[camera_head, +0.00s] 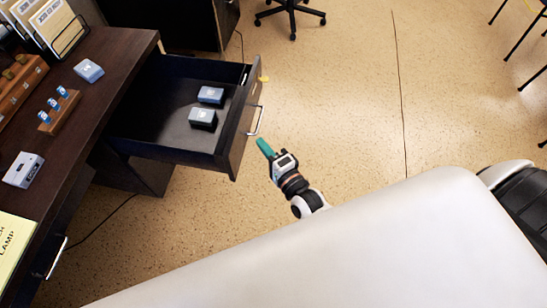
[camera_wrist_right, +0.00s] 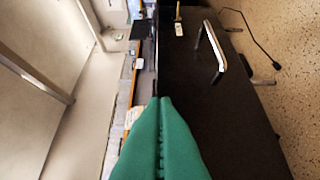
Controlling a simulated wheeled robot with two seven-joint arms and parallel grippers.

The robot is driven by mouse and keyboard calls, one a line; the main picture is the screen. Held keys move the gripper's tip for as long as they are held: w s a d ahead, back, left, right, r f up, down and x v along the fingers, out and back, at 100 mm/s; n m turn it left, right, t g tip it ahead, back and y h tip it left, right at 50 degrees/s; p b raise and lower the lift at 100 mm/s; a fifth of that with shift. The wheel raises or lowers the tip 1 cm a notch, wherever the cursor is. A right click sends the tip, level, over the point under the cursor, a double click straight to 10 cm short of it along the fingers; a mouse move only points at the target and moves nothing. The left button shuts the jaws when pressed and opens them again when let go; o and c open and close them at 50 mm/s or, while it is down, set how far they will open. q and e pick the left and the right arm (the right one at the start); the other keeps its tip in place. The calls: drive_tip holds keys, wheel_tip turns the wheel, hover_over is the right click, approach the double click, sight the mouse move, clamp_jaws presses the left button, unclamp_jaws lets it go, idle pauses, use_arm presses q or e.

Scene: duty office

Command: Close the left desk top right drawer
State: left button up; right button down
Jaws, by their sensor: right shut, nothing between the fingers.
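The desk drawer (camera_head: 185,112) is pulled out from the dark desk (camera_head: 105,62), with two small grey-blue boxes (camera_head: 206,106) inside it. Its front carries a metal handle (camera_head: 256,120), which also shows in the right wrist view (camera_wrist_right: 212,52). My right gripper (camera_head: 265,147) has green fingers and is shut and empty. It is just outside the drawer front, near the handle's lower end in the head view. In the right wrist view its fingertips (camera_wrist_right: 159,100) point at the dark drawer front; I cannot tell if they touch. My left gripper is not in view.
The desk top holds a file rack (camera_head: 55,25), a wooden stamp holder (camera_head: 58,110), a small grey box (camera_head: 23,170) and a yellow paper (camera_head: 12,245). Another handle (camera_head: 57,257) shows lower left. An office chair (camera_head: 290,12) stands at the back.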

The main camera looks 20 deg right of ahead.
drive_tip(key=w+a, duration=0.3)
drive_tip(key=w, duration=0.1)
drive_tip(key=shift+w+a, duration=0.1)
drive_tip(key=shift+a, duration=0.25)
